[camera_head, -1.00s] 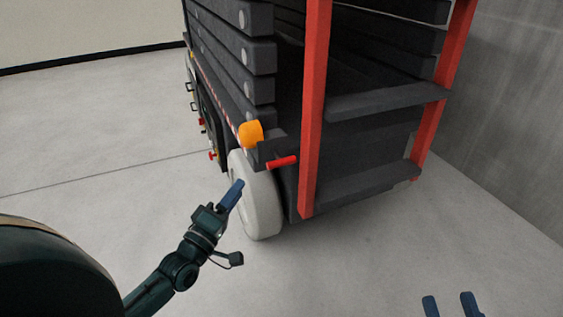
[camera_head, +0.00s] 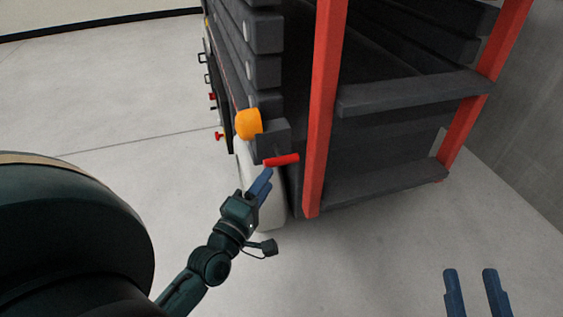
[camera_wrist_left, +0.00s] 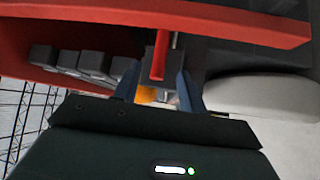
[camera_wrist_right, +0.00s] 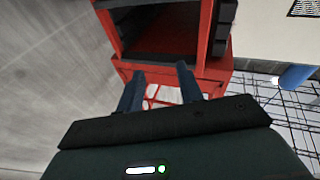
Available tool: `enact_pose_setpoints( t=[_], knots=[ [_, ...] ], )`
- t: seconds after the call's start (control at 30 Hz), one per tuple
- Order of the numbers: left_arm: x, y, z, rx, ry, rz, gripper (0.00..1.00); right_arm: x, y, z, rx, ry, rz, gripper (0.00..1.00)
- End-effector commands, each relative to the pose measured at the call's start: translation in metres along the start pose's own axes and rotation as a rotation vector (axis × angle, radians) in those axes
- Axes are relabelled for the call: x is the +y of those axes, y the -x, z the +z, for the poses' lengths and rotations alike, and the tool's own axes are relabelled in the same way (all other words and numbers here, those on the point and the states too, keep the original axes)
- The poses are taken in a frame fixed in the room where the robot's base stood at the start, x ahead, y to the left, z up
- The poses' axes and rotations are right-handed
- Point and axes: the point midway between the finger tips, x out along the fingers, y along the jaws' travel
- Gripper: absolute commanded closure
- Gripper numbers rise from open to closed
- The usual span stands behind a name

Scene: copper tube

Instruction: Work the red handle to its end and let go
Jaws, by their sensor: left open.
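The red handle (camera_head: 282,160) is a short bar sticking out from a dark block at the near corner of the large dark machine, beside the red post. My left gripper (camera_head: 265,174) is open, its blue fingertips just below the handle's left part. In the left wrist view the handle (camera_wrist_left: 160,58) lines up between the two spread fingers (camera_wrist_left: 157,72); I cannot tell whether it is inside the jaws or beyond them. My right gripper (camera_head: 470,272) is open and empty at the lower right, well away from the handle. It also shows in the right wrist view (camera_wrist_right: 160,72).
An orange lamp (camera_head: 248,123) sits just above and left of the handle. A white wheel (camera_head: 273,200) is behind my left gripper. The red post (camera_head: 322,110) stands close to the handle's right. The floor (camera_head: 370,250) in front is clear.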

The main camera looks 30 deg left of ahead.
Motion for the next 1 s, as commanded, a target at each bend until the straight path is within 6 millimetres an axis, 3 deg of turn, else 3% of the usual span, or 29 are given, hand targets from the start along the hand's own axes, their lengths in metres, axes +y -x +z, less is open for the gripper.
enact_pose_setpoints(
  t=[0.2,0.4,0.8,1.0],
  knots=[
    [-0.002,-0.045,0.0,0.002,0.0,0.004,0.59,0.002,-0.004,-0.005,0.06,0.024,-0.009,0.64],
    [-0.002,-0.069,0.0,0.0,0.0,0.0,0.59,0.005,-0.009,-0.013,0.11,0.057,-0.013,0.64],
    [-0.001,-0.076,0.0,0.0,-0.001,-0.001,0.59,0.006,-0.01,-0.017,0.13,0.067,-0.014,0.64],
    [-0.001,-0.076,0.0,0.0,-0.001,-0.001,0.74,0.006,-0.01,-0.017,0.129,0.068,-0.014,0.64]
  ],
)
